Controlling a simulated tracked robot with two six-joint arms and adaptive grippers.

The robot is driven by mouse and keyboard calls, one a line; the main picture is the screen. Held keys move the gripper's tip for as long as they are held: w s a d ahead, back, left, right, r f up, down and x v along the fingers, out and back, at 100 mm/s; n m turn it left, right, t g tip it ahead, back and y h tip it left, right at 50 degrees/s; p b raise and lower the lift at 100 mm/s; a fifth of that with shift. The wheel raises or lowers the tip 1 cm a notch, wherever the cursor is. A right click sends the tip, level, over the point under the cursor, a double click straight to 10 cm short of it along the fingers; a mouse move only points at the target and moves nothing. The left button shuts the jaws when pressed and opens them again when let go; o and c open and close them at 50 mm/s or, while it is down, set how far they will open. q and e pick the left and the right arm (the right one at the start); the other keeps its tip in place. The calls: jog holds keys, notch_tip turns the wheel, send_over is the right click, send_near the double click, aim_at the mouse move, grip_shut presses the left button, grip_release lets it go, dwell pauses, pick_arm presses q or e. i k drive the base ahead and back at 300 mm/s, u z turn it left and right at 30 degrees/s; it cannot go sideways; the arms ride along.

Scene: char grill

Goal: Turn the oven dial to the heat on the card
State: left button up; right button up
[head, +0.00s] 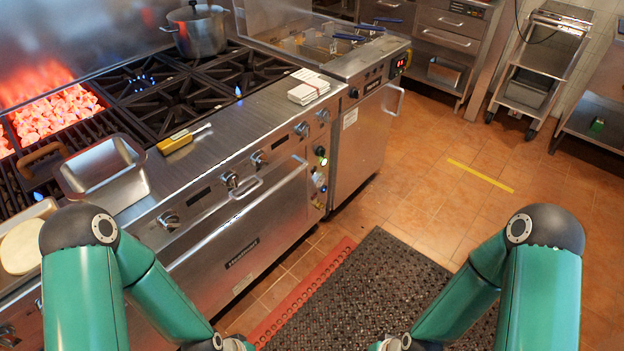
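Several round knobs line the steel front panel of the range, among them a left knob (168,219), a middle knob (229,180) and a right knob (301,130). A dark control (320,151) with a green light sits on the narrow panel right of the oven door (240,245). I cannot tell which is the oven dial, and no markings are readable. No heat card is clearly identifiable; a small white label (350,118) is on the fryer front.
Glowing coals (55,115) and small blue burner flames are at the left and back. A metal pan (100,175), a yellow-handled tool (175,143) and a white stack (307,88) lie on the range top. A dark mat (375,290) covers the floor in front.

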aim_at(321, 151)
jog(key=u, duration=0.05)
jog(key=k, duration=0.35)
jog(key=z, duration=0.4)
jog(key=i, duration=1.05)
jog(key=u, duration=0.65)
jog(key=i, duration=0.55)
jog(key=z, duration=0.2)
